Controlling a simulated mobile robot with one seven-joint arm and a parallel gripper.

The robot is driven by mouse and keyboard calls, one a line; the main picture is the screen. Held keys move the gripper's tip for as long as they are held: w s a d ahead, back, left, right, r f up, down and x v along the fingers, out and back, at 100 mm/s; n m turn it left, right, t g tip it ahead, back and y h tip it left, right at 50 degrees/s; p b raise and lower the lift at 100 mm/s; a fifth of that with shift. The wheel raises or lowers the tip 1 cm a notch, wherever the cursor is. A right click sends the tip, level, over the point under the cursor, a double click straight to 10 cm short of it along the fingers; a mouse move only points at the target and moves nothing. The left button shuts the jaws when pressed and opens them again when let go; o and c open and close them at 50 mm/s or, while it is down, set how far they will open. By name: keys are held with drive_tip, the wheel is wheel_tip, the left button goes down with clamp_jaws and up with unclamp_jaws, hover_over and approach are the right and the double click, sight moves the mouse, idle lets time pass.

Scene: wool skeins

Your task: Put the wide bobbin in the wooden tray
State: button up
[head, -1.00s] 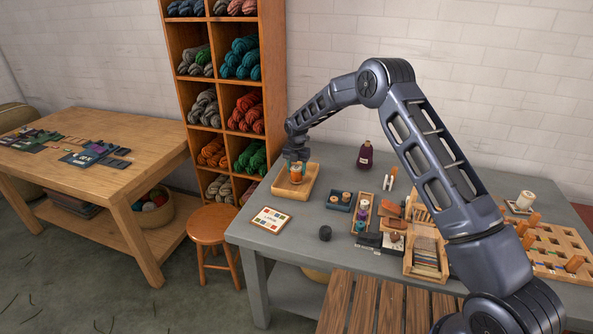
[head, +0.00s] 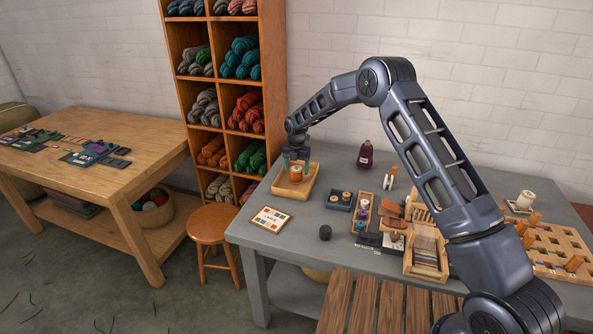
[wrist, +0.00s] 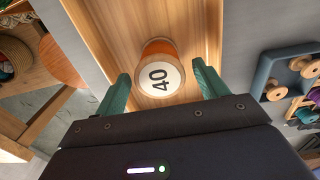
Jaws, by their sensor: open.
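The wide bobbin (head: 296,174), wound in orange with a pale top, stands in the wooden tray (head: 312,187) at the back left of the grey table. My gripper (head: 296,165) is just above the bobbin. Its two green fingers (wrist: 160,88) are spread on either side with a gap to the bobbin, so it is open and empty.
A dark blue tray (head: 338,206) with small bobbins stands right of the wooden tray. A purple bottle (head: 365,155) stands behind. Wooden holders (head: 427,255) crowd the table's middle.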

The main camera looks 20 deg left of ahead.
sight(297, 168)
wheel_tip(297, 168, up, 11)
drive_tip(key=shift+r, duration=0.2)
drive_tip(key=shift+d, duration=0.1)
drive_tip(key=d+r+m+t, duration=0.1)
drive_tip(key=d+r+m, duration=0.6)
drive_tip(key=d+r, duration=0.8)
drive_tip(key=s+d+r+m, duration=0.2)
drive_tip(key=d+r+m, duration=0.15)
drive_tip(key=d, duration=0.35)
drive_tip(key=s+d+r+m+t, duration=0.1)
drive_tip(key=s+d+r+m, duration=0.2)
drive_tip(key=d, duration=0.4)
drive_tip(key=s+d+r+m, duration=0.1)
drive_tip(key=d+r+m, duration=0.2)
drive_tip(key=d+r, duration=0.3)
drive_tip(key=s+d+r+m+t, duration=0.1)
drive_tip(key=s+d+r+m, duration=0.1)
drive_tip(key=s+d+m, duration=1.05)
drive_tip(key=s+d+f+m, duration=0.2)
drive_tip(key=s+d+m, duration=0.1)
drive_tip(key=s+d, duration=0.4)
drive_tip(key=s+d+f+m+t, duration=0.1)
drive_tip(key=s+d+f+m, duration=0.1)
drive_tip(key=s+d+m, duration=0.2)
drive_tip(key=s+d, duration=0.3)
drive_tip(key=s, duration=0.4)
drive_tip(key=shift+s+d+f+t, duration=0.2)
drive_tip(key=shift+s+f+t, duration=0.1)
drive_tip(key=shift+f, duration=0.1)
